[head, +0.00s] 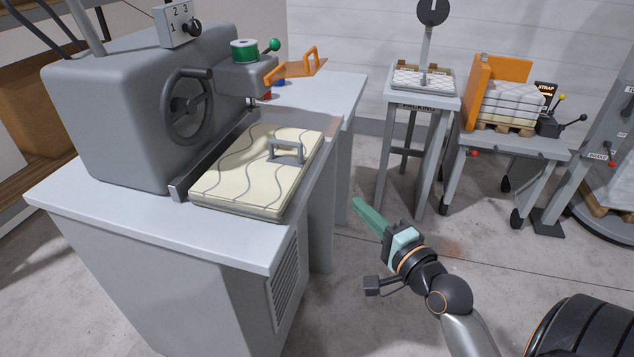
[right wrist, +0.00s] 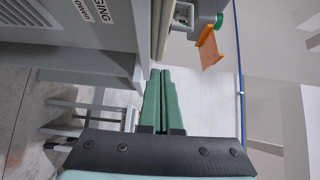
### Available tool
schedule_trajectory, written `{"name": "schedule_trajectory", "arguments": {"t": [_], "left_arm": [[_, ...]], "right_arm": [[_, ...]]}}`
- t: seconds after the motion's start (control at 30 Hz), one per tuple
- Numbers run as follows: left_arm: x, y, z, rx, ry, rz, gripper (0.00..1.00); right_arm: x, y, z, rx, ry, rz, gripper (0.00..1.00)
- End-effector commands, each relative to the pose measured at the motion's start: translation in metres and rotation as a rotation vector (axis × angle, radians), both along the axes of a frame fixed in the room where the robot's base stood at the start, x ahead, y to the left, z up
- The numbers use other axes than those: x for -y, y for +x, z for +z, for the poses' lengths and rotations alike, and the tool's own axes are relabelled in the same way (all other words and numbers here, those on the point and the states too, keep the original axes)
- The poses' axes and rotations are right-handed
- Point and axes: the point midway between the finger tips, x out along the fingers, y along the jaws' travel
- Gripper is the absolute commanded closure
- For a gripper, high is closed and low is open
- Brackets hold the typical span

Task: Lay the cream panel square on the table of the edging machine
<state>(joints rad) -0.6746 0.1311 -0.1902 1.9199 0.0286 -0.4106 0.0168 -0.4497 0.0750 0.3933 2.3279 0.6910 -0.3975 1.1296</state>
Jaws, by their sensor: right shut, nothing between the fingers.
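The cream panel (head: 235,185) with wavy grey stitching lies flat on the table (head: 130,215) of the edging machine (head: 110,110). Its left long edge runs along the machine's dark guide rail (head: 205,165), and the two look close to parallel. A grey handle (head: 287,150) stands up from its top. My right gripper (head: 358,203) is shut and empty, off the table's right side and apart from the panel. Its green fingers (right wrist: 164,75) are together in the right wrist view. My left gripper is out of view.
An orange guard (head: 300,66) sits at the far end of the table. A stand with a weighing dial (head: 432,12) and a cart with stacked white packs (head: 510,105) are behind at right. Open floor lies between the table and the cart.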

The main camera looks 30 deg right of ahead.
Motion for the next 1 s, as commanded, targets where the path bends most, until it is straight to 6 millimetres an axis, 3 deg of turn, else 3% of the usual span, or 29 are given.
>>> {"name": "schedule_trajectory", "arguments": {"t": [0.27,0.73,1.0], "left_arm": [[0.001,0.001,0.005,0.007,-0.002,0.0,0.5],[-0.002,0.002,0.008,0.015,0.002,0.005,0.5],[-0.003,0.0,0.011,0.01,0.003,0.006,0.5]], "right_arm": [[0.004,0.02,0.007,0.018,0.03,-0.003,1.0],[0.01,0.103,0.006,0.016,0.025,-0.002,1.0],[-0.013,0.126,0.005,0.014,0.027,-0.004,1.0]]}}
